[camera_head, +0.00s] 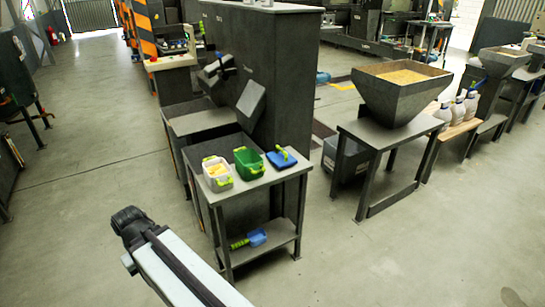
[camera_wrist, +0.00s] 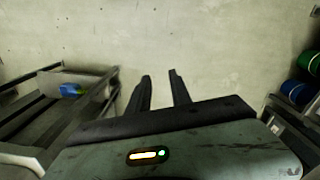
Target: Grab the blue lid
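The blue lid (camera_head: 281,159) has a yellow-green handle and lies flat on the right part of the small grey table top (camera_head: 262,183). Left of it stand a green container (camera_head: 249,163) with green handles and a white container (camera_head: 217,173) with yellowish contents. My gripper (camera_wrist: 160,78) shows in the wrist view with its two dark fingers apart and nothing between them, over bare floor. My arm reaches in at the lower left of the head view, left of the table and apart from it; the fingers cannot be made out there. I cannot make out the lid in the wrist view.
A blue scoop (camera_head: 250,239) with a green handle lies on the table's lower shelf. A tall dark machine (camera_head: 262,80) stands behind the table. A hopper (camera_head: 402,92) on a stand is to the right. Floor at left and front right is clear.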

